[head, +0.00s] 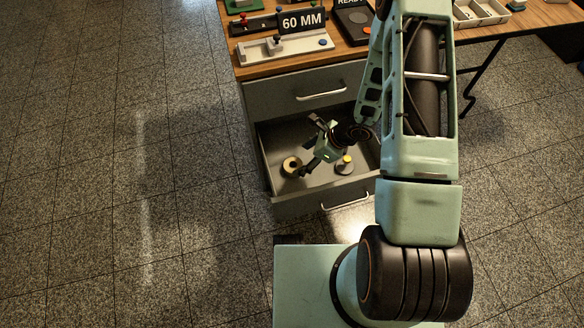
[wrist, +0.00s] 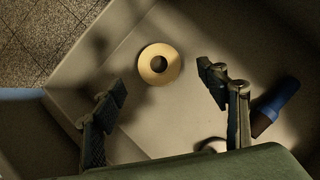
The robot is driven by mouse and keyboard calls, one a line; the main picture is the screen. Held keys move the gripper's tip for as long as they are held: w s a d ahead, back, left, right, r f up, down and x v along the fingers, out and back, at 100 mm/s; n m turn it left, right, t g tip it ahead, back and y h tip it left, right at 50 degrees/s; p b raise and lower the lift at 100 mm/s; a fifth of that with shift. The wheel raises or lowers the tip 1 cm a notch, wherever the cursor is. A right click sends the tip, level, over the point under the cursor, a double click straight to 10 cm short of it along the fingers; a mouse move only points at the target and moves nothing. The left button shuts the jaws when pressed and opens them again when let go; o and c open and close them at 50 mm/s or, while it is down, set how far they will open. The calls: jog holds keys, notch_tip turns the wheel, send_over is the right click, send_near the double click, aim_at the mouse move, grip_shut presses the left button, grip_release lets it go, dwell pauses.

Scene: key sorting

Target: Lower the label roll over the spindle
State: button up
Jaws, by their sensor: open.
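The label roll is a pale yellow ring with a dark centre hole. It lies flat on the drawer floor, at the left of the open drawer in the head view (head: 292,174) and between and beyond my fingertips in the wrist view (wrist: 174,64). My gripper (wrist: 161,82) is open and empty, its fingers spread wider than the roll and not touching it. In the head view my gripper (head: 308,147) hangs over the drawer beside the roll. A short post with a yellow top (head: 346,160) stands on a round base in the drawer; I cannot tell whether it is the spindle.
The open drawer (head: 283,208) has raised walls around the roll. A blue cylinder (wrist: 277,100) is right of my right finger. Above the drawer, the wooden bench holds a white fixture (head: 258,50), a "60 MM" sign (head: 302,20) and a compartment tray (head: 482,12). Floor at left is clear.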

aim_at(295, 164)
jog(key=b+x, duration=0.1)
jog(key=x, duration=0.5)
jog(key=shift+s+d+b, duration=0.1)
jog(key=shift+b, duration=0.2)
jog(key=c, duration=1.2)
